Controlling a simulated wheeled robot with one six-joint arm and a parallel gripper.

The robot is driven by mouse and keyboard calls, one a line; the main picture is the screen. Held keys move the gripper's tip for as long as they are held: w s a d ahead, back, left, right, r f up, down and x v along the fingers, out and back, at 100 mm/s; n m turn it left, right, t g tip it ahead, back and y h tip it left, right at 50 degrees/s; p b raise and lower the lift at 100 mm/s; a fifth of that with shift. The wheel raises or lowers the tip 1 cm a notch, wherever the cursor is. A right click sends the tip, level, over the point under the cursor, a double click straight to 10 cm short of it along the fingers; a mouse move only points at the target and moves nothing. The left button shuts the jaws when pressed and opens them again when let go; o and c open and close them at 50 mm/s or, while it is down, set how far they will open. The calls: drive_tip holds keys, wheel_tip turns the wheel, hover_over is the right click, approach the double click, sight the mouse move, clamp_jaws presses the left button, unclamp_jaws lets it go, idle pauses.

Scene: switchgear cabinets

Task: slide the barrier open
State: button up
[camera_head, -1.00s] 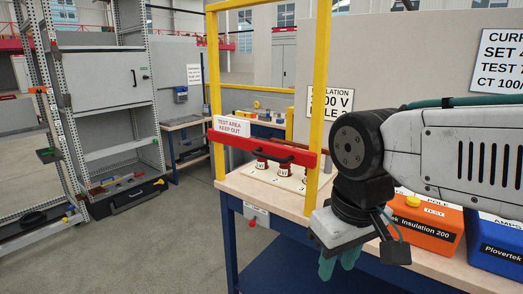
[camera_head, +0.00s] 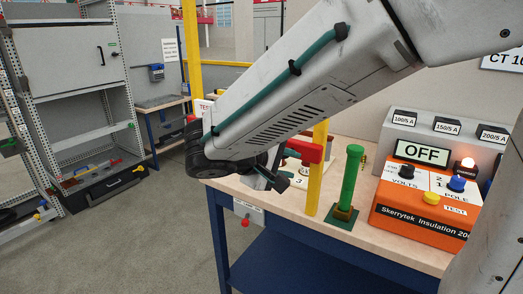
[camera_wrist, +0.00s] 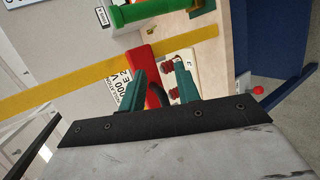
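I cannot tell whether the fingers touch the handle. The fingertips are hidden in the head view.
A green post (camera_head: 350,180) stands on the bench right of the frame. An orange tester (camera_head: 425,205) reading OFF and a grey box (camera_head: 450,130) stand further right. A panel with red terminals (camera_wrist: 178,65) lies behind the bar. Open floor lies left of the bench.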

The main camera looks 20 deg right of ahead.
drive_tip(key=w+a+n+t+h, duration=0.1)
drive_tip(key=w+a+n+t, duration=0.1)
drive_tip(key=w+a+t, duration=0.5)
drive_tip(key=w+d, duration=0.1)
drive_tip(key=w+d+f+g, duration=0.1)
drive_tip(key=d, duration=0.1)
drive_tip(key=w+d+g, duration=0.1)
drive_tip(key=d, duration=0.1)
drive_tip(key=shift+w+f, duration=0.15)
drive_tip(key=shift+w, duration=0.25)
clamp_jaws()
